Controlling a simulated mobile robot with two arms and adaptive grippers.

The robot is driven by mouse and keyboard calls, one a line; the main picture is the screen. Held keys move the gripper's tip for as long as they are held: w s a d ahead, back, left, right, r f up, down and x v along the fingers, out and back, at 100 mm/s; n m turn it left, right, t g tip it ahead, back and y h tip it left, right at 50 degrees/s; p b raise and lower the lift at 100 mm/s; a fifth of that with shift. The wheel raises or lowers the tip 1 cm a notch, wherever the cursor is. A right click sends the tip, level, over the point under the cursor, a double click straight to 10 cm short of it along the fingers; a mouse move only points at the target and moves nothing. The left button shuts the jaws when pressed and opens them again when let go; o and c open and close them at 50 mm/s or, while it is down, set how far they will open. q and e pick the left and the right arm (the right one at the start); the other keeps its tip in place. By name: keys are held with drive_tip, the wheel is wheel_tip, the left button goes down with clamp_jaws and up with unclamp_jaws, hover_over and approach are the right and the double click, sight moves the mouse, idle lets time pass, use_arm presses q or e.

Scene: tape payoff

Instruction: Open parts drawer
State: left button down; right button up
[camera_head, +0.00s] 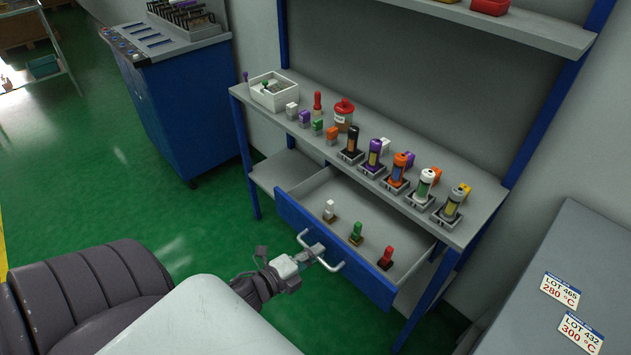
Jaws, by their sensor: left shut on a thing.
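The parts drawer (364,276) has a blue front and hangs pulled out from under the grey workbench (305,138). Inside it stand a white-topped part (329,210), a green-topped part (356,233) and a red-topped part (386,258). The silver bar handle (333,264) is on the drawer front. My left gripper (312,254) is at the handle, shut on it. Its fingers hide a bit of the bar. My right gripper is not in view.
On the bench are a white bin (274,97), a red-lidded jar (343,115), small coloured blocks and several cylinders in dark stands. A blue cabinet (172,110) stands at left. A grey surface with lot labels (559,291) is at right. Green floor lies open at left.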

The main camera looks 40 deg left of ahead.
use_arm(q)
drive_tip(key=c, duration=1.2)
unclamp_jaws()
drive_tip(key=v, duration=1.2)
